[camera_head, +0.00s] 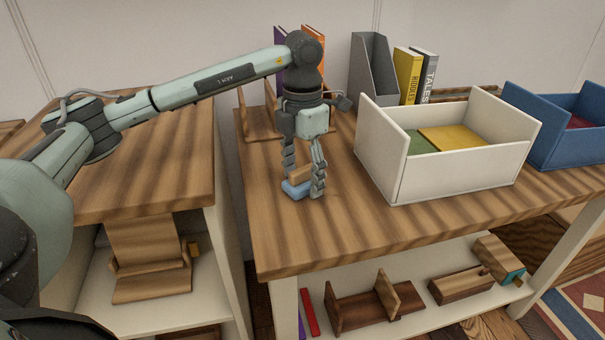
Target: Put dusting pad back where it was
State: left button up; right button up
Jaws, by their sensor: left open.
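The dusting pad (294,190), a small block with a light blue base and a wooden top, sits on the wooden table (330,232) near its left end. My left gripper (303,186) points down over the pad with its fingers open. One finger is on the pad's far left side and the other on its near right side. The fingers partly hide the pad, and I cannot tell whether they touch it. My right gripper is not in view.
A white box (397,172) with green and yellow items stands right of the gripper. A blue box (562,153) is farther right. Books (407,75) and a grey file holder (373,72) stand behind. The tabletop's front left is clear.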

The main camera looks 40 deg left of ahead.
aim_at(303, 169)
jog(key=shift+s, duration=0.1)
pick_arm(q)
jog(key=shift+r, duration=0.2)
notch_tip(303, 169, up, 4)
jog(key=shift+r, duration=0.1)
notch_tip(303, 169, up, 5)
jog(key=shift+r+p, duration=0.15)
jog(key=shift+p, duration=0.15)
notch_tip(303, 169, up, 2)
jog(key=shift+r+p, duration=0.2)
jog(key=shift+p, duration=0.15)
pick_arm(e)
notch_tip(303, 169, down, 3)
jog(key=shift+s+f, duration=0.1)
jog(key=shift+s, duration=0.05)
